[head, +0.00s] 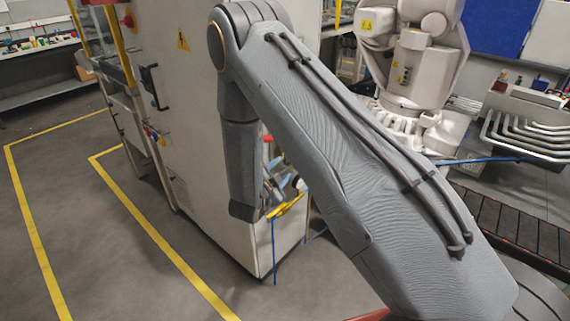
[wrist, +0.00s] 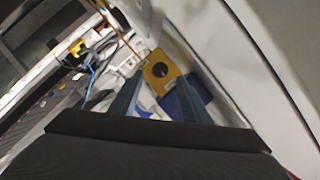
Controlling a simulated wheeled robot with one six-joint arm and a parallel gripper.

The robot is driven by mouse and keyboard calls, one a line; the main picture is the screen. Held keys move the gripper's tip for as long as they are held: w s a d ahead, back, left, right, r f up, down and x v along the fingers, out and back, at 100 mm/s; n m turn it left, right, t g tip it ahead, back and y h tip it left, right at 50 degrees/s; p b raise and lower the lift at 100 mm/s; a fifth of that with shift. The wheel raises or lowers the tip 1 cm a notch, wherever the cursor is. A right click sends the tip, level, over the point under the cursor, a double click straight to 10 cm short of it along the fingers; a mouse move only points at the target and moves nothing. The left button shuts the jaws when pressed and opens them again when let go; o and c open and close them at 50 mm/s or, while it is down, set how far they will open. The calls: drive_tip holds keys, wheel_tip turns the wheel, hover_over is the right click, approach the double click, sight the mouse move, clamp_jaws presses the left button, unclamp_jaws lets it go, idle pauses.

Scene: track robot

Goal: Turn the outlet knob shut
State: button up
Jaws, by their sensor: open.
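In the wrist view, a yellow square plate (wrist: 157,74) carries a dark round knob (wrist: 160,69); I cannot tell for certain that it is the outlet knob or which way it is turned. My gripper (wrist: 158,79) is open, with one bluish finger on each side of the plate in the picture. The knob shows between and just beyond the fingertips. I see no contact, and the gap in depth is unclear. In the head view my own arm covers most of the area around the gripper, and the knob is not clearly visible there.
A large pale machine cabinet (head: 190,120) stands beside my arm, and its pale panel fills the right of the wrist view. A white robot arm (head: 420,65) stands behind, near bent metal pipes (head: 525,133). Open grey floor (head: 100,240) with yellow lines lies left.

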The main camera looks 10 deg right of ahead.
sight(287, 163)
drive_tip(key=shift+p+x, duration=0.55)
drive_tip(key=shift+x, duration=1.95)
drive_tip(key=c, duration=1)
drive_tip(key=shift+r+n+g+b, duration=0.15)
drive_tip(key=shift+n+g+b, duration=0.2)
drive_tip(key=shift+n+g, duration=0.45)
drive_tip(key=shift+c, duration=0.2)
drive_tip(key=o, duration=1)
drive_tip(key=shift+o, duration=0.2)
drive_tip(key=shift+a+n, duration=0.1)
drive_tip(key=shift+n, duration=0.2)
drive_tip(key=b+v, duration=0.2)
drive_tip(key=v, duration=0.5)
drive_tip(key=shift+s+a, duration=0.2)
drive_tip(key=shift+a, duration=0.05)
